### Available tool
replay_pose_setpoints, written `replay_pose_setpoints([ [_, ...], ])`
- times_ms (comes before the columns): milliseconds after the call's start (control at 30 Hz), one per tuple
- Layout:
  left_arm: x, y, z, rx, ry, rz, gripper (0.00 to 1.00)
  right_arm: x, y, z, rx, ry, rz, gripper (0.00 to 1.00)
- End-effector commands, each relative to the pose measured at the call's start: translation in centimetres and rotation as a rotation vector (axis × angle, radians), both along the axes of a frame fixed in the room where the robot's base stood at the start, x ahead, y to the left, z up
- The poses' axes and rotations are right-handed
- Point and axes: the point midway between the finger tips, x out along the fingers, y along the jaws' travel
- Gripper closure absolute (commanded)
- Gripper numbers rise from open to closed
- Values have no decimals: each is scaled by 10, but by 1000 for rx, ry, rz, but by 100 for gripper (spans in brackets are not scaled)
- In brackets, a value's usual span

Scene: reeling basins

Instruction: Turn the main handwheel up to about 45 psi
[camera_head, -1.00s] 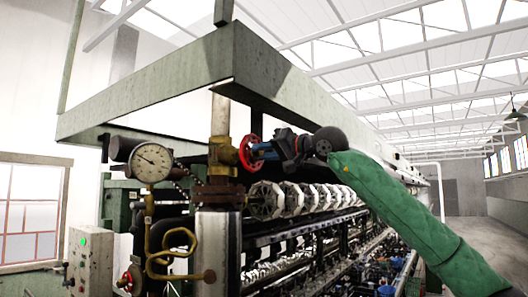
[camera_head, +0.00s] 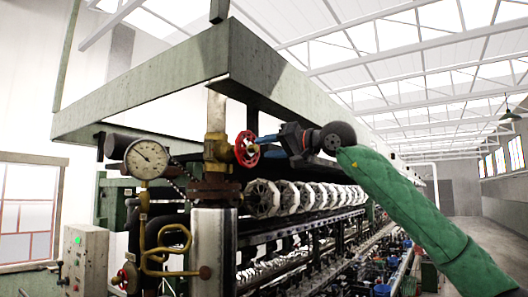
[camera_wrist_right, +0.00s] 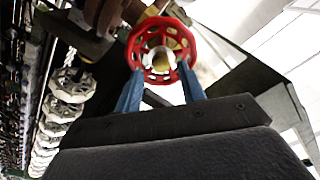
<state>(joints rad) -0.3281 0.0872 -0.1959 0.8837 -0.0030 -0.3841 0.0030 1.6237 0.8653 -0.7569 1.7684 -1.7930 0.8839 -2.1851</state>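The main handwheel (camera_head: 247,149) is a small red spoked wheel on a brass valve (camera_head: 216,147) on the upright pipe. It also shows in the right wrist view (camera_wrist_right: 161,50), face on, at top centre. My right gripper (camera_head: 262,146) reaches it from the right. In the right wrist view its two blue fingers (camera_wrist_right: 160,78) are spread apart, with tips at the lower left and right of the rim; whether they touch it I cannot tell. The round pressure gauge (camera_head: 147,158) has a white dial; its numbers are too small to read. My left gripper is not in view.
A green-grey beam frame (camera_head: 150,98) passes above the valve. A row of pale reels (camera_head: 263,198) runs back below my right arm. A grey control box (camera_head: 86,262) and a second red wheel (camera_head: 130,276) are at lower left. A brass coiled pipe hangs under the gauge.

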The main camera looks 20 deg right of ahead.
Motion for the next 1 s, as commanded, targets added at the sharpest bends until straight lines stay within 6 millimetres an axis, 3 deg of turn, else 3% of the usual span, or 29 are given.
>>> replay_pose_setpoints([
  [133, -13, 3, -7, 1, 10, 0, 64, 0, 1, 1, 0, 0, 0, 60],
  [600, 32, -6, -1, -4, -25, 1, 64, 0, 1, -2, 202, 157, 1, 60],
  [1000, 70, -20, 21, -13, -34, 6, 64, 0, 1, -2, 471, 367, 3, 60],
])
